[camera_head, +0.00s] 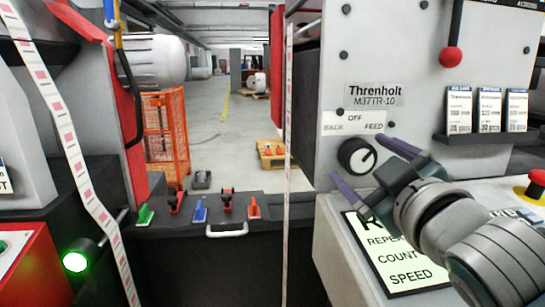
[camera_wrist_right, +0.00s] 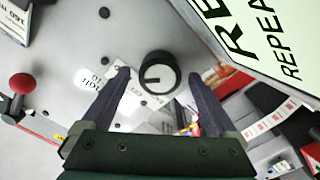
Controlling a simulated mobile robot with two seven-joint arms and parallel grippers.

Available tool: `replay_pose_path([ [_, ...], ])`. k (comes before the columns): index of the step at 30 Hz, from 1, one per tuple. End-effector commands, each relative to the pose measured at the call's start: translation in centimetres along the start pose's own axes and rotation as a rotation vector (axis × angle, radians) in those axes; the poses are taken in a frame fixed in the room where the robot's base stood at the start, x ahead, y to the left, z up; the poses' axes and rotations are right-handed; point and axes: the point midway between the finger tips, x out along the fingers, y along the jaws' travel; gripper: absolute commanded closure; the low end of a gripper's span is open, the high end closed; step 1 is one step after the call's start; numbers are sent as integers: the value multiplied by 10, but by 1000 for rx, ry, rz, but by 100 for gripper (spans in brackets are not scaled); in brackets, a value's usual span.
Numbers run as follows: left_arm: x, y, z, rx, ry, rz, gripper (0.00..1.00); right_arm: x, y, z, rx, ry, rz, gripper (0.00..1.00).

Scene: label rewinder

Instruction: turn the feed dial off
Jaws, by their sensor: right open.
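In the right wrist view the dial (camera_wrist_right: 158,73) shows between the two separated fingertips (camera_wrist_right: 158,76). I cannot tell whether they touch it. My left gripper is not in view.
A red-knobbed lever (camera_head: 452,57) and a card rack (camera_head: 487,138) are right of the dial. A REPEAT COUNT SPEED sign (camera_head: 395,262) lies below it, and a red emergency button (camera_head: 537,184) is at far right. A label strip (camera_head: 287,180) runs vertically to the left.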

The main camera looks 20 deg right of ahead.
Motion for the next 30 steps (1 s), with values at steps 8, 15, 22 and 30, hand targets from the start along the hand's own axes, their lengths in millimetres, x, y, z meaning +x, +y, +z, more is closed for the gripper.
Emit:
replay_pose_path([
  [8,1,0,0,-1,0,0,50,10,0,0,0,-1,0,6],
  [15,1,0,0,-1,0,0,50,10,0,0,0,-1,0,18],
  [22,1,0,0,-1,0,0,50,10,0,0,0,-1,0,43],
  [30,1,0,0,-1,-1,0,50,10,0,0,0,-1,0,74],
])
